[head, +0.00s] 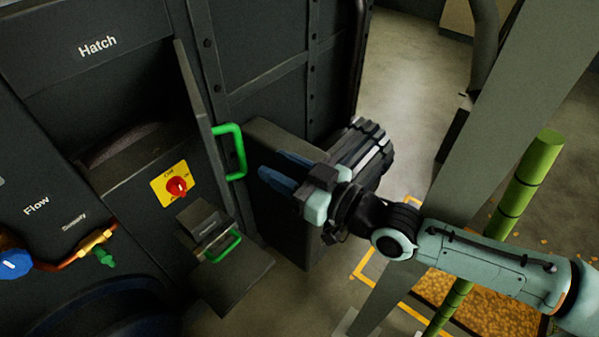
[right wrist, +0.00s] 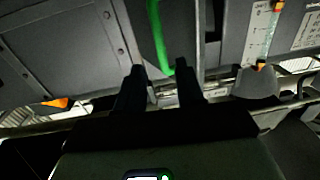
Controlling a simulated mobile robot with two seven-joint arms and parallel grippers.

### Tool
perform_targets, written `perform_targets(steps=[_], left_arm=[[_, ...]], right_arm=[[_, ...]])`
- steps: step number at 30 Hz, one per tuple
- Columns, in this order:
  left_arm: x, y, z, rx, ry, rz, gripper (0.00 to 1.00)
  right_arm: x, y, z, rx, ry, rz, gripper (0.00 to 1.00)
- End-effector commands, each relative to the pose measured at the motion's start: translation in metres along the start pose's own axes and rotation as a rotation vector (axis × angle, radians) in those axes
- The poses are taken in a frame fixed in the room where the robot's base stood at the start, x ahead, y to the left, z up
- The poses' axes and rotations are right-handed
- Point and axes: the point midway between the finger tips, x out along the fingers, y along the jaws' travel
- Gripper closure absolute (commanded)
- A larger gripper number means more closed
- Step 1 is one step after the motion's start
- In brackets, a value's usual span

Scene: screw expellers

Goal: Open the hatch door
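The hatch door (head: 196,95) is a dark panel seen nearly edge-on in the head view, standing out from the machine beside the dark opening under the "Hatch" label. A green handle (head: 238,152) is on its right-hand face. My right gripper (head: 264,177) is to the right of the handle, its fingers apart with nothing between them, pointing toward the door. In the right wrist view the green handle (right wrist: 160,38) shows beyond the gap between the fingertips (right wrist: 160,72), and I see no contact. My left gripper is not in view.
A yellow plate with a red knob (head: 176,187) is below the opening. A lower flap with a green handle (head: 222,246) sticks out below the door. A dark box (head: 285,225) stands behind my right gripper. A grey post and a green pole (head: 525,175) are at right.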

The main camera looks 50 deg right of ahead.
Motion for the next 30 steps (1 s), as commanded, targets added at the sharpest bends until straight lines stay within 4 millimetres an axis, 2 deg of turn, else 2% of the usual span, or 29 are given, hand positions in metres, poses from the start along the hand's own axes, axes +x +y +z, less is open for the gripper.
perform_targets(steps=[3,7,19,20,21,23,30], left_arm=[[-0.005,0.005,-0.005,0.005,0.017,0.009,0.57],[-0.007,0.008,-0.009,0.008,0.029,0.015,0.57],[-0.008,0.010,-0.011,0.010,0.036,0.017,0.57],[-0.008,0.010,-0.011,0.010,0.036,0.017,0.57],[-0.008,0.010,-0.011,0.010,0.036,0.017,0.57],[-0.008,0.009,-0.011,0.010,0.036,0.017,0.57],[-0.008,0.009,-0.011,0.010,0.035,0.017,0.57]], right_arm=[[-0.019,0.000,-0.002,0.000,0.003,0.000,0.62],[-0.030,0.000,-0.001,0.000,0.002,0.000,0.62],[-0.036,0.000,0.001,0.000,-0.001,0.000,0.62],[-0.036,0.000,0.001,0.000,-0.001,0.000,0.69],[-0.036,0.000,0.001,0.000,-0.001,0.000,0.82],[-0.036,0.000,0.001,0.000,-0.001,0.000,1.00],[-0.031,-0.002,0.005,-0.001,-0.018,-0.001,1.00]])
